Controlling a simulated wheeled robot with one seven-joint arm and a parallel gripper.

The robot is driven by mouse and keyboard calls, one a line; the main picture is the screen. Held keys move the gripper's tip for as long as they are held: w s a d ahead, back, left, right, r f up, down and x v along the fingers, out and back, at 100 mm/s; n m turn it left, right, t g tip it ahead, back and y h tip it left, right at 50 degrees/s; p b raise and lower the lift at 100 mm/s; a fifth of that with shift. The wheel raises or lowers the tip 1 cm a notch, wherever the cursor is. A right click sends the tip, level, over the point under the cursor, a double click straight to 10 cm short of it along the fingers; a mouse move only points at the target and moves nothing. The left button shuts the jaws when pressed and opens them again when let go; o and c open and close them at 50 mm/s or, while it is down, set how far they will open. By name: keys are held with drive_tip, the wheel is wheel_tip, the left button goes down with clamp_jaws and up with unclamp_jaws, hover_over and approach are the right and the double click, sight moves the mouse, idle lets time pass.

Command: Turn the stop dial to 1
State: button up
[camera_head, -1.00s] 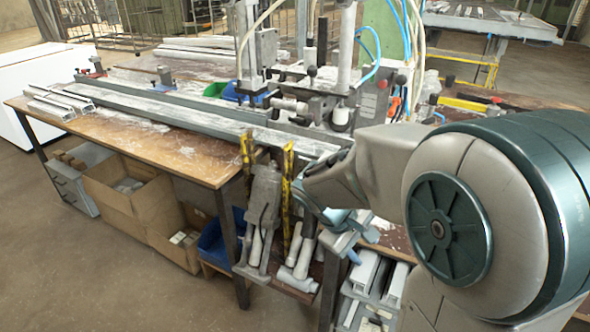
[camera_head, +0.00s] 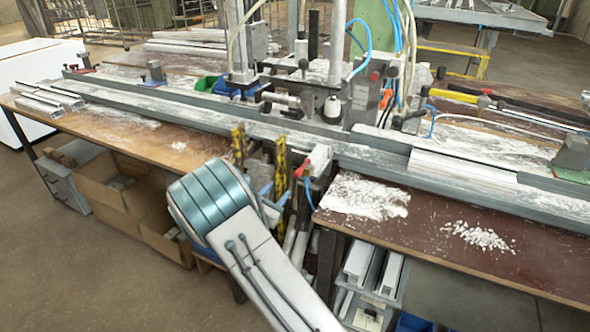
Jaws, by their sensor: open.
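I cannot make out the stop dial or any numbers on it at this size. The profile clamp machine (camera_head: 330,85) stands at the middle of the bench, with a round white-and-black part (camera_head: 332,108) on its front. A small red and white part (camera_head: 318,157) sits at the front edge below it. My gripper (camera_head: 276,193) is mostly hidden behind my arm. Small pale blue-grey parts of it show by the yellow-marked posts, apart from the machine's front. It is open, with nothing seen in it.
A long grey rail (camera_head: 385,165) runs across the bench. White shavings (camera_head: 365,197) lie on the right tabletop (camera_head: 450,270). Cardboard boxes (camera_head: 105,195) stand beneath.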

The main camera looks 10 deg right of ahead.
sight(296, 167)
drive_tip(key=x, duration=0.6)
drive_tip(key=p+x, duration=0.1)
drive_tip(key=x, duration=0.6)
drive_tip(key=shift+w+a+f, duration=0.1)
drive_tip(key=shift+w+f, duration=0.05)
drive_tip(key=shift+w, duration=0.35)
drive_tip(key=shift+c, duration=0.3)
drive_tip(key=c, duration=0.6)
